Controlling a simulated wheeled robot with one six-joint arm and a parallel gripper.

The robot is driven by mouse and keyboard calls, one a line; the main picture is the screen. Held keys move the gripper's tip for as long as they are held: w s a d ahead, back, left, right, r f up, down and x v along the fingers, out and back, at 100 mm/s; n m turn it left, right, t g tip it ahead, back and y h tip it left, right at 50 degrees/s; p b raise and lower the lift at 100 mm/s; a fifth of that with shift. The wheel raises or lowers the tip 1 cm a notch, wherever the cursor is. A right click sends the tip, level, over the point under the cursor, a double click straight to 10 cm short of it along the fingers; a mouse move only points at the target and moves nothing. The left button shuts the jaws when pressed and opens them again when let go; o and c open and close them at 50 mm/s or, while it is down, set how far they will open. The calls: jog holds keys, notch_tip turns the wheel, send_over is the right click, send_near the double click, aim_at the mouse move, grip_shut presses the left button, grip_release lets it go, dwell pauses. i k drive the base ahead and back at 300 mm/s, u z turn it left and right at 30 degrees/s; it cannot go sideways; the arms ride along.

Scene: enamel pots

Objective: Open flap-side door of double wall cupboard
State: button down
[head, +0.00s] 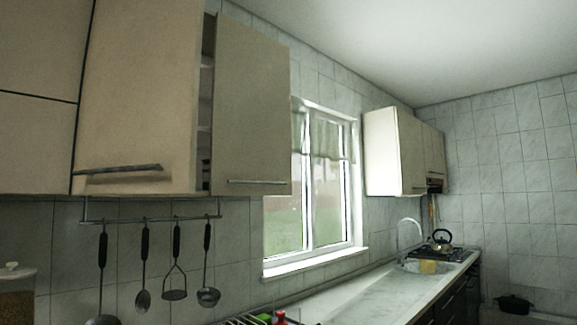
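The double wall cupboard hangs at the upper left in the head view. Its flap-side door (140,95) is beige with a dark bar handle (117,170) near its bottom edge. This door stands ajar: its right edge is out from the cupboard front. A narrow dark gap (206,110) beside that edge shows the inside and shelf edges. The other door (252,105), with its own bar handle (257,182), looks shut. Left of the flap-side door are stacked flap panels (35,140). My gripper is not in view.
A rail (150,217) with several hanging utensils is under the cupboard. A window (310,190) is to the right, then another wall cupboard (395,150). A counter (375,290) with sink, kettle (442,237) and hob runs below. A jar (17,290) stands lower left.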

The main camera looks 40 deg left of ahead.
aim_at(136, 132)
jog(key=u, duration=0.05)
jog(key=i, duration=0.65)
jog(key=u, duration=0.9)
jog(key=i, duration=0.65)
jog(key=u, duration=0.7)
